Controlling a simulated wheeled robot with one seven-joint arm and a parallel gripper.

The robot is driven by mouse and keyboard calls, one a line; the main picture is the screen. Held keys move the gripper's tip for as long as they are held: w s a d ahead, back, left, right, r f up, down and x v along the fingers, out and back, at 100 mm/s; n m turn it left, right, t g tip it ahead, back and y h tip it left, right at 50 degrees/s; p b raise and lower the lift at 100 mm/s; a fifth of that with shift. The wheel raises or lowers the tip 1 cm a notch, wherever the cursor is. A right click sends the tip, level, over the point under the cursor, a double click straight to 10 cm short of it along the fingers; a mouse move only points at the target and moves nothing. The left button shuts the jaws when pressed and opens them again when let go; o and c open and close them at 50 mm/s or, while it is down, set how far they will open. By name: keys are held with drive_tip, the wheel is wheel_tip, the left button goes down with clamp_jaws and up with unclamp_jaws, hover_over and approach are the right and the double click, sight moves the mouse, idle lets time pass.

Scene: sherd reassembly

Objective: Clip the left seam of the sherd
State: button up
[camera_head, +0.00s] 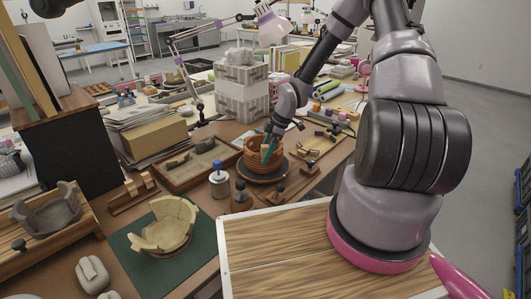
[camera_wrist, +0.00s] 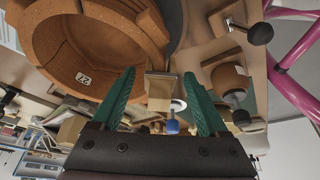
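The orange-brown pot (camera_head: 252,158) stands on a dark turntable (camera_head: 262,177) in the head view. In the wrist view the pot (camera_wrist: 62,45) fills the upper left, with a sherd label reading 27 (camera_wrist: 83,78) on its inner wall. A small tan clip-like block (camera_wrist: 160,84) sits by the pot's rim; I cannot tell whether it grips the seam. My gripper (camera_wrist: 160,72) has its green fingers apart on either side of this block, with visible gaps.
A tan partial bowl (camera_head: 165,226) sits on a green mat (camera_head: 196,262). A shallow tray (camera_head: 180,181) lies behind.

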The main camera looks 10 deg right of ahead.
drive_tip(key=v, duration=1)
drive_tip(key=shift+r, duration=0.4)
drive_tip(key=shift+d, duration=0.1)
drive_tip(key=s+d+r+m+t+h, duration=0.1)
drive_tip(key=s+r+m+h, duration=0.2)
drive_tip(key=r, duration=0.4)
drive_tip(key=s+d+r+m+t, duration=0.1)
drive_tip(key=s+d+r+m, duration=0.2)
drive_tip(key=r, duration=0.4)
drive_tip(key=s+r+m+h, duration=0.2)
drive_tip(key=s+r+m, duration=0.1)
drive_tip(key=r+m, duration=0.3)
drive_tip(key=s+a+r+m+t+y, duration=0.2)
drive_tip(key=s+r+m+t, duration=0.2)
drive_tip(key=s+r+m, duration=0.4)
drive_tip(key=s+r, duration=0.5)
drive_tip(key=r, duration=0.1)
drive_tip(key=shift+s+a+m+t, duration=0.3)
drive_tip(key=shift+s+m, duration=0.05)
drive_tip(key=shift+m, duration=0.05)
